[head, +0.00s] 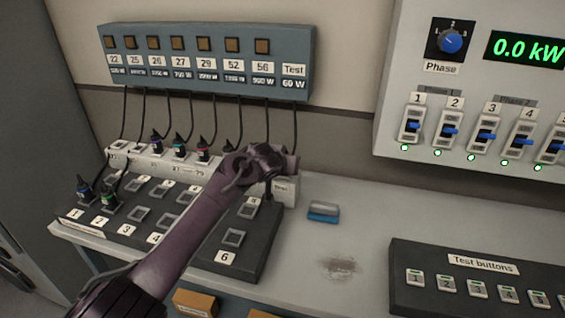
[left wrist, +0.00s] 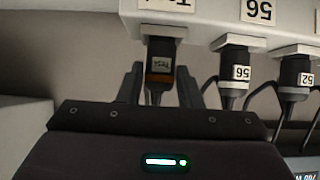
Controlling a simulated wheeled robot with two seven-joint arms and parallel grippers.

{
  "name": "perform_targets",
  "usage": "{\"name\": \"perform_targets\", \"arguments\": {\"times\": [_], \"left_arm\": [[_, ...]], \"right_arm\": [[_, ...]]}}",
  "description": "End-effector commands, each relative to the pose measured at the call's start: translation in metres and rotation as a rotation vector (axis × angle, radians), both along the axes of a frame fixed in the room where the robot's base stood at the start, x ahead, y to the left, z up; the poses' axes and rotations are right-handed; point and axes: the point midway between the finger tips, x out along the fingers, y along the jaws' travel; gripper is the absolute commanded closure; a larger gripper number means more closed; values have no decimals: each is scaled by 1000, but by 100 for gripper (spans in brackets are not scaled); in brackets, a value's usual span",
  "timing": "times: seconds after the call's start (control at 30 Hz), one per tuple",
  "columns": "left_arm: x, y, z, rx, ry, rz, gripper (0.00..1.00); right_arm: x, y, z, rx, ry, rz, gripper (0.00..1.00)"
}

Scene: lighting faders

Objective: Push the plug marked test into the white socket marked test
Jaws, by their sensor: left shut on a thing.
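The plug marked test (left wrist: 160,66) is dark with an orange-brown band and an upside-down label in the left wrist view. My left gripper (left wrist: 160,88) is shut on it, one finger on each side. The plug's far end meets the white socket marked test (left wrist: 163,30); I cannot tell how deep it sits. In the head view my left gripper (head: 276,165) is at the right end of the white socket row, and the plug is hidden behind it. The socket marked test (head: 286,188) shows just below the gripper. My right gripper is not in view.
The plug marked 56 (left wrist: 234,72) stands close beside in its own socket. Cords hang from the blue-grey box (head: 205,90) above. A black panel (head: 215,262) with several sockets lies in front.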

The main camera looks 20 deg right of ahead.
Motion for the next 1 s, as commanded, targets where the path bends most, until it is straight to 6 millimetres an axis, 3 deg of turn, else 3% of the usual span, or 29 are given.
{"name": "perform_targets", "arguments": {"times": [0.3,0.33,0.5,1.0], "left_arm": [[-1,0,-3,3,5,-1,95],[-1,0,-4,3,5,-1,64],[-1,0,-3,2,4,-1,43],[-7,4,3,-1,4,-1,43]], "right_arm": [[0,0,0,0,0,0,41],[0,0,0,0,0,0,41],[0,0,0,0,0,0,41],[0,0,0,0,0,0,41]]}}
